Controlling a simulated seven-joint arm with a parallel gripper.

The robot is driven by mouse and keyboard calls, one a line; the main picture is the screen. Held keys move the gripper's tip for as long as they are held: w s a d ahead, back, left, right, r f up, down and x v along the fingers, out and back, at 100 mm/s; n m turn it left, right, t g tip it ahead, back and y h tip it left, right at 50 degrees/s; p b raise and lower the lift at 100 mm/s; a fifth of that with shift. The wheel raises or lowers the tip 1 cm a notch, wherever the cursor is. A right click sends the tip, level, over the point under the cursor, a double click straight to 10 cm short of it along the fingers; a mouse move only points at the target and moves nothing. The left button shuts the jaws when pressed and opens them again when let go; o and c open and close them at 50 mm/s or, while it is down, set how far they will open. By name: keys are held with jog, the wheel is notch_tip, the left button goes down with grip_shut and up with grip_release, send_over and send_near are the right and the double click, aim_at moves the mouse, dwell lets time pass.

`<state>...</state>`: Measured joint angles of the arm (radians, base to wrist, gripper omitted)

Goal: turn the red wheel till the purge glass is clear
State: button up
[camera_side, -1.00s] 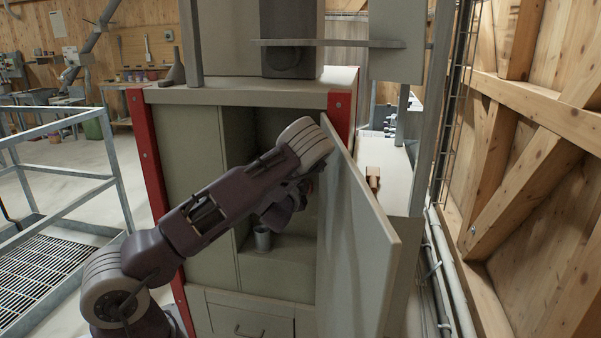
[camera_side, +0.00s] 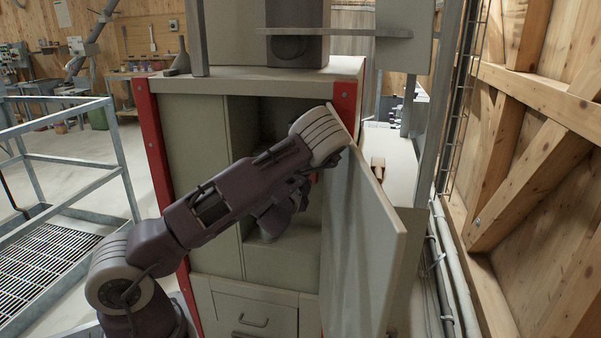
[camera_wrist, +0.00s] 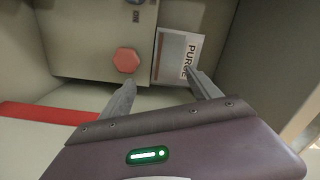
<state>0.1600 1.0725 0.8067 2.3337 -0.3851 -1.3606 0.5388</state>
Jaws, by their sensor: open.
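In the wrist view a red six-sided knob (camera_wrist: 126,60) sits on a pale panel; it is the only wheel-like red thing I see. To its right is a plate lettered PURGE (camera_wrist: 192,55). A purge glass cannot be made out with certainty. My gripper (camera_wrist: 163,92) is open and empty, its two fingers apart. The left finger's tip is just below the red knob, the right one's near the PURGE plate; whether either touches cannot be told. In the side view my gripper is inside the open cabinet, its fingers hidden behind my arm.
The cabinet door (camera_side: 362,235) stands open at the right, close beside my wrist. A red cabinet post (camera_side: 162,165) is at the left. A drawer (camera_side: 250,315) lies below; a railing (camera_side: 70,155) stands at left.

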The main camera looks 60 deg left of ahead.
jog(key=w+a+f+n, duration=0.2)
jog(key=n, duration=0.4)
jog(key=w+a+f+n, duration=0.2)
jog(key=w+f+n, duration=0.1)
jog(key=n, duration=0.2)
jog(key=w+a+f+n, duration=0.2)
jog(key=a+n, duration=0.1)
jog(key=n, duration=0.3)
jog(key=shift+w+f+n, duration=0.25)
jog(key=shift+w+n, duration=0.05)
jog(key=c, duration=1.4)
jog(key=shift+o, duration=0.2)
